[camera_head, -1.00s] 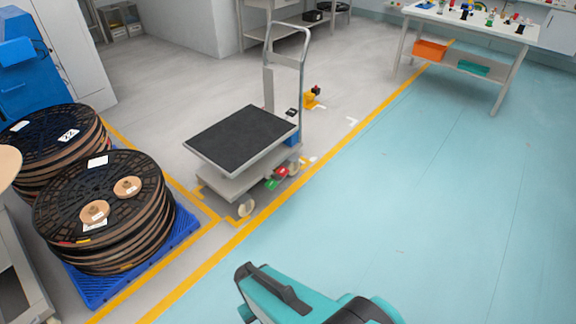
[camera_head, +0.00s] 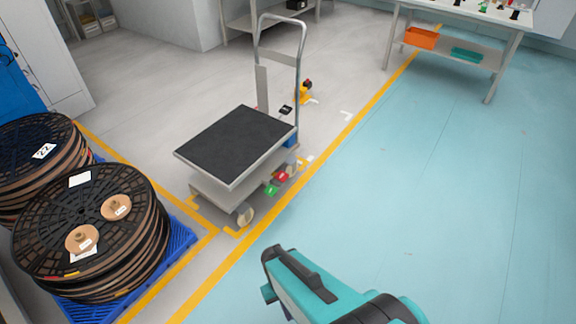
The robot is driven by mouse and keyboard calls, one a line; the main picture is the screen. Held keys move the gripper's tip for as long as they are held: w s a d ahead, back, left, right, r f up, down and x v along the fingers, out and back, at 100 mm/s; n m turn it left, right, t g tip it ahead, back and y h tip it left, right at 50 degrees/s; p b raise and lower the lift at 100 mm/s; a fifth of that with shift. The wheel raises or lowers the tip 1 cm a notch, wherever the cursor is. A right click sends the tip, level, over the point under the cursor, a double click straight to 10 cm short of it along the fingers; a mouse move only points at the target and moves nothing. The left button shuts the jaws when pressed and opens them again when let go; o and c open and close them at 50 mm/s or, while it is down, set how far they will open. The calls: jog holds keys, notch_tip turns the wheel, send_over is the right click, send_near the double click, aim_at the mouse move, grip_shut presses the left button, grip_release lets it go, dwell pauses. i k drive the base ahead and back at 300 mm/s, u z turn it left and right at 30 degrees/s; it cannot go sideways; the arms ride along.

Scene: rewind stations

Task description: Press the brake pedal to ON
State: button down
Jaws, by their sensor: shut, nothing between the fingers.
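A platform cart (camera_head: 235,142) with a black top and a tall grey push handle stands on the grey floor, left of centre. Low on its near right side are a green pedal (camera_head: 271,190) and a red pedal (camera_head: 282,177), side by side near the wheels. Both are too small for me to tell which is pressed. My teal arm reaches in from the bottom edge, well short of the cart in the picture. My gripper does not show.
Black cable reels (camera_head: 85,228) stand on a blue pallet (camera_head: 182,248) at left. A yellow floor line (camera_head: 262,230) runs past the cart. A workbench (camera_head: 497,60) with an orange bin (camera_head: 421,38) stands at the back right. The teal floor at right is clear.

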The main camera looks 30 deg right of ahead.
aim_at(277, 182)
jog(key=u, duration=0.05)
jog(key=i, duration=1)
jog(key=u, duration=0.45)
